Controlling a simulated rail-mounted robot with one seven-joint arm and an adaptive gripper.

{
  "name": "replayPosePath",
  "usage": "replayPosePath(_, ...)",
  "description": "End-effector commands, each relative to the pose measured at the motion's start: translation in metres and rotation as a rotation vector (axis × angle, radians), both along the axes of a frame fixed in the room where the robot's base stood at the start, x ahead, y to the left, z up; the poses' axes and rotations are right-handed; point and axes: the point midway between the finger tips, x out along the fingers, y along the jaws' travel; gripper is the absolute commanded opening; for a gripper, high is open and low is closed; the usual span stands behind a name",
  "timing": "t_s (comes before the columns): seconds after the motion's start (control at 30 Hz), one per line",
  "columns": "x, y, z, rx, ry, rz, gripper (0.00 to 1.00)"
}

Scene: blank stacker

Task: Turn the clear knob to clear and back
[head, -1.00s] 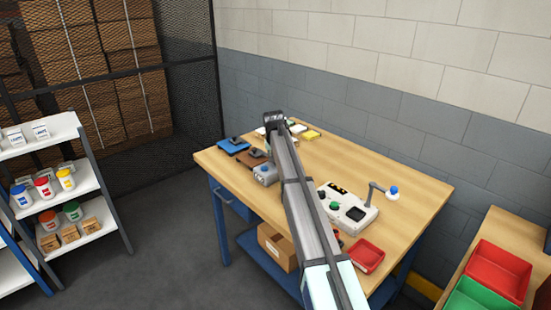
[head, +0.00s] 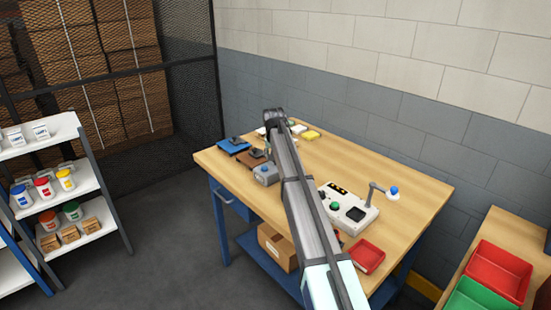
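A pale console (head: 367,221) sits on the wooden workbench, with a green button (head: 335,206), a dark screen (head: 355,213) and a dark display strip (head: 338,189). A small grey box with a blue button (head: 265,172) sits left of my arm. I cannot tell which control is the clear knob; my arm covers the console's left edge and part of the bench. My arm reaches up from the bottom across the bench.
Blue and brown trays with black parts (head: 233,146) and yellow and white pieces (head: 310,134) lie at the bench's back left. A blue-tipped stalk (head: 393,191) stands at the console's right. A red tray (head: 367,257) is at the front edge. The bench's right side is clear.

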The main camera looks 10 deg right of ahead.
Motion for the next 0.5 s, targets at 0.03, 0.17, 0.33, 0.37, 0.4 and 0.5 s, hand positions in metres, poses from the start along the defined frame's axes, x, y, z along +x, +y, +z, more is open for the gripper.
replayPosePath(0.03, -0.004, 0.001, 0.008, 0.0, -0.002, 0.0, 0.53)
replayPosePath(0.17, -0.013, 0.003, 0.03, 0.0, -0.002, 0.0, 0.53)
replayPosePath(0.33, -0.025, 0.006, 0.06, 0.0, -0.002, 0.0, 0.53)
replayPosePath(0.37, -0.027, 0.007, 0.065, 0.0, -0.002, 0.0, 0.53)
replayPosePath(0.4, -0.029, 0.007, 0.071, 0.0, -0.002, 0.0, 0.53)
replayPosePath(0.5, -0.034, 0.008, 0.083, 0.0, -0.001, 0.0, 0.53)
